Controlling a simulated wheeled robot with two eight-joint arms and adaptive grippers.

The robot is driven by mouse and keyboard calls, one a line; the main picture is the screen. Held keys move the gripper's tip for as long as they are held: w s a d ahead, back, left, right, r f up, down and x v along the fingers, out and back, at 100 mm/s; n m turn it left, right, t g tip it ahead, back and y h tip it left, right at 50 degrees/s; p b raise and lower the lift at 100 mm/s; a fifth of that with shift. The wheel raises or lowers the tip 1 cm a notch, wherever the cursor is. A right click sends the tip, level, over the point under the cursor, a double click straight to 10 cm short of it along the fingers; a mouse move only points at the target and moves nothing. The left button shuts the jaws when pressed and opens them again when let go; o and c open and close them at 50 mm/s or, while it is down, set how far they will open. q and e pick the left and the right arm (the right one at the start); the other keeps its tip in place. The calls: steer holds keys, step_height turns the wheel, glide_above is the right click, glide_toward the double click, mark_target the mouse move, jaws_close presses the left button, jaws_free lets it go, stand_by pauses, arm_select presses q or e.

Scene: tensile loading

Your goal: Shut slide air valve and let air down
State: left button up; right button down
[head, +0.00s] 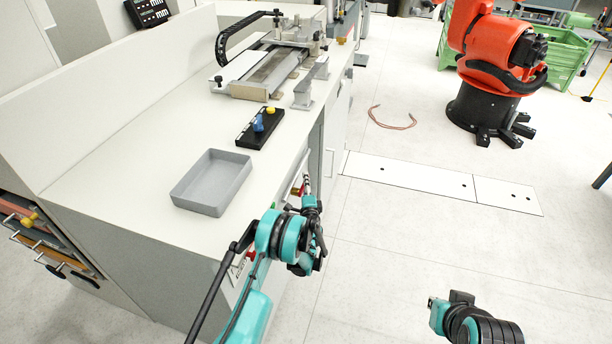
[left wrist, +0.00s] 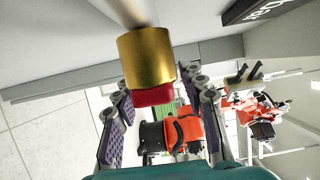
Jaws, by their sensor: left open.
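A slide air valve part (left wrist: 147,58), a gold-coloured collar with a red end on a pale pipe, fills the upper middle of the left wrist view. In the head view, a small red and brass part (head: 297,190) shows at the bench's front side, close to my left gripper (head: 309,203). In the left wrist view my left gripper (left wrist: 160,118) is open, its two purple-padded fingers apart.
On the bench are a grey tray (head: 212,183), a black block (head: 259,127) with blue and yellow knobs, and a slide rig (head: 265,72). A red robot arm (head: 490,50) stands on the floor behind. The floor right of the bench is mostly clear.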

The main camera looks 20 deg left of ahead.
arm_select(q)
steer(key=shift+w+a, duration=0.15)
steer(key=shift+w, duration=0.4)
steer(key=shift+s+r, duration=0.15)
arm_select(e)
steer(key=shift+w, duration=0.3)
arm_select(q)
jaws_close()
arm_select(e)
steer(key=shift+a, duration=0.1)
